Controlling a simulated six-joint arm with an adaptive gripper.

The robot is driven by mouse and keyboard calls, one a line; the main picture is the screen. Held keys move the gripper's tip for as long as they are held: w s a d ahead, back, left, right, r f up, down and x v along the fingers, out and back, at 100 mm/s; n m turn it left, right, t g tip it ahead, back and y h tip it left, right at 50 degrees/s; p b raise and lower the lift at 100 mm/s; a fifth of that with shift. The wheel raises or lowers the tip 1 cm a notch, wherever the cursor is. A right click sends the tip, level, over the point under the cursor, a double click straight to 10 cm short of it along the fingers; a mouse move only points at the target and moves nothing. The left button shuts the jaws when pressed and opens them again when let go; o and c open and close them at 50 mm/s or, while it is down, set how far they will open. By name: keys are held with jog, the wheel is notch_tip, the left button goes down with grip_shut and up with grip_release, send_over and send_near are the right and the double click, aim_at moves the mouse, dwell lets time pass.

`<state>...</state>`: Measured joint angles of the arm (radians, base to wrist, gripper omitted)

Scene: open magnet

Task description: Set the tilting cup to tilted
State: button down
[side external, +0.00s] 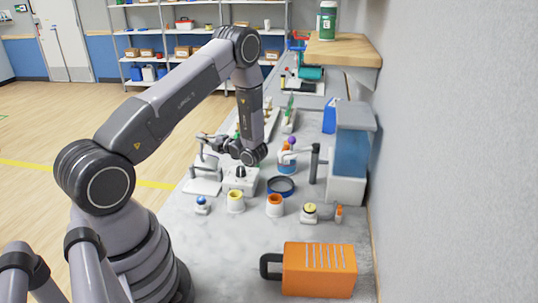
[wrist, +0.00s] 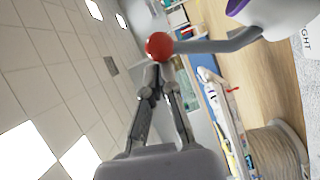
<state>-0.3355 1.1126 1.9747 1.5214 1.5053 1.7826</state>
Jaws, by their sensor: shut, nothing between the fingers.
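The tilting cup (wrist: 280,18) is a white cup with a purple inside, cut off at the top right of the wrist view. Its purple opening faces the ceiling side, so it looks roughly upright. A grey lever (wrist: 215,46) runs from it to a red ball knob (wrist: 158,46). My gripper (wrist: 157,70) is shut and empty, its fingertips right at the knob; whether they touch cannot be told. In the side view my gripper (side external: 208,140) is level above a white stand (side external: 203,187), seemingly the cup's base. The knob is not clear there.
A white box with a dark knob (side external: 240,178) stands under my wrist. Nearby are a yellow-rimmed cup (side external: 236,201), an orange-rimmed cup (side external: 275,205), a dark round dish (side external: 281,186) and a blue tank (side external: 350,150). An orange case (side external: 318,270) lies in front. The near bench centre is clear.

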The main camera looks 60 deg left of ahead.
dwell(0.4)
jog(key=v, duration=1)
jog(key=shift+r, duration=0.15)
jog(key=shift+r, duration=0.1)
